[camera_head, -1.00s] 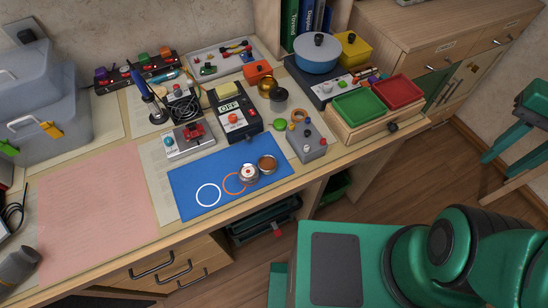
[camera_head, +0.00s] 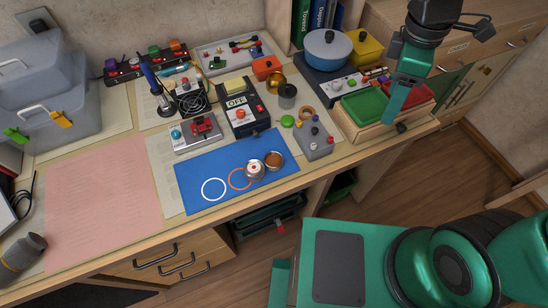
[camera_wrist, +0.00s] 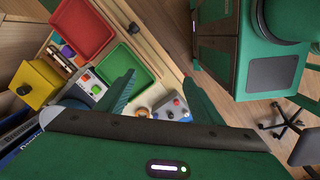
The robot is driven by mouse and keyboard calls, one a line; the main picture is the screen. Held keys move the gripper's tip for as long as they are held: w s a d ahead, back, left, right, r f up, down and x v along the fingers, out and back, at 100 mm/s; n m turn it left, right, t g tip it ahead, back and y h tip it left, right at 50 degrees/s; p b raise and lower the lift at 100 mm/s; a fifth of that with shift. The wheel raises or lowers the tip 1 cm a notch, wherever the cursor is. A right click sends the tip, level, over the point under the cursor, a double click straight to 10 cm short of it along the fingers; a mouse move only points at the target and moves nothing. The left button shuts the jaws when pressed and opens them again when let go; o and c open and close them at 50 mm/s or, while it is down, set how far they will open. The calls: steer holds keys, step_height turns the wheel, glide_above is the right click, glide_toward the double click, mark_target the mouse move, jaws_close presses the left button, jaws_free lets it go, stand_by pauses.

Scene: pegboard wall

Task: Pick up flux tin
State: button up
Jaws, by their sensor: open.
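On the blue mat (camera_head: 220,190) in the head view lie two small round tins. One is an open tin with brown content (camera_head: 273,160). Beside it to the left is a silver round piece with a red centre (camera_head: 255,170), partly over an orange ring. I cannot tell for sure which of them is the flux tin. My gripper (camera_head: 400,100) is up at the right, above the green and red trays, well away from both tins. In the wrist view my gripper (camera_wrist: 158,80) has its two green fingers spread with nothing between them. The tins do not show clearly there.
A grey control box (camera_head: 315,144) stands just right of the mat. A green tray (camera_head: 365,105) and a red tray lie beneath my gripper. A meter (camera_head: 238,105) and a blue pot (camera_head: 327,48) stand behind. The pink sheet (camera_head: 100,205) at left is clear.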

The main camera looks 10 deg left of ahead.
steer(key=s+a+f+n, duration=0.1)
steer(key=a+f+n, duration=0.1)
steer(key=a+n, duration=0.75)
steer(key=n, duration=0.5)
glide_above(273, 161)
steer(key=shift+y, duration=0.4)
steer(key=f, duration=0.7)
steer(key=shift+w+f, duration=0.2)
steer(key=shift+f, duration=0.15)
steer(key=shift+s+f, duration=0.15)
steer(key=shift+f, duration=1.4)
steer(key=shift+s+f, duration=0.1)
steer(key=shift+f, duration=1.4)
steer(key=c, duration=1.2)
